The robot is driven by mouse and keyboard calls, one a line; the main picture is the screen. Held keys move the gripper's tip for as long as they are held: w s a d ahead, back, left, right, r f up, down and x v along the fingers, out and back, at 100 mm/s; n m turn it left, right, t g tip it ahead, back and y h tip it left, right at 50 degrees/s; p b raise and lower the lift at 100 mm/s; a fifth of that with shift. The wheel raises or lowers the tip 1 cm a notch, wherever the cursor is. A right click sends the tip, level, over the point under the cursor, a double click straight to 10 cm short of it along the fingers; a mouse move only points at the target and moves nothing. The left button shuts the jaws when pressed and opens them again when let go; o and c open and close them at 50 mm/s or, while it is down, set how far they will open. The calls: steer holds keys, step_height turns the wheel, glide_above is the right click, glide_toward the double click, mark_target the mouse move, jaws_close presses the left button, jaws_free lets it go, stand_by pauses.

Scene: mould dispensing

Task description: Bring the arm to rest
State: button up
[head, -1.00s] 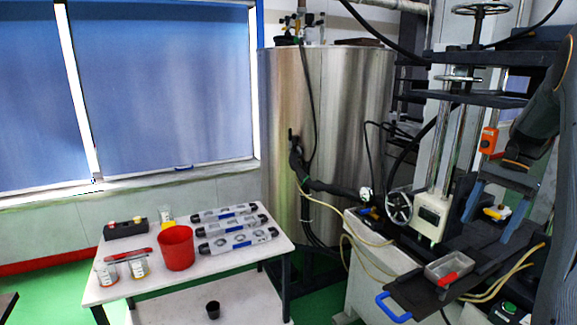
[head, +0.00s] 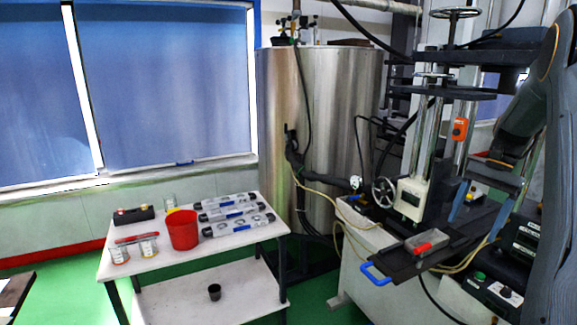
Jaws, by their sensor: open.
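My arm comes in along the right edge of the head view and bends down over the dark machine. My gripper (head: 474,228) hangs from it with its two long grey-blue fingers spread apart, pointing down. Nothing shows held between them. A small metal tray with a red handle (head: 428,243) sits on the machine's dark plate (head: 400,264), left of and below the fingers. The gripper appears apart from the tray. Whether the fingertips touch the machine, I cannot tell.
A white table (head: 150,268) at left carries a red cup (head: 183,230), several grey moulds (head: 238,224) and small jars. A dark cup (head: 214,292) is on its lower shelf. A steel tank (head: 335,130) stands behind.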

steer(key=s+a+f+n+t+h+b, duration=0.1)
steer(key=s+a+f+n+b, duration=0.2)
steer(key=a, duration=0.6)
steer(key=s+a+f+n+h+b, duration=0.1)
steer(key=s+a+f+n+b, duration=0.15)
steer(key=a+f, duration=0.45)
steer(key=s+a+f+n+t+h+b, duration=0.15)
steer(key=a+n, duration=0.25)
steer(key=a, duration=0.6)
steer(key=s+a+f+n+b, duration=0.2)
steer(key=s+a+f+n, duration=0.1)
steer(key=s+a+f, duration=0.2)
steer(key=s+a, duration=0.2)
steer(key=s, duration=0.1)
steer(key=shift+t, duration=0.35)
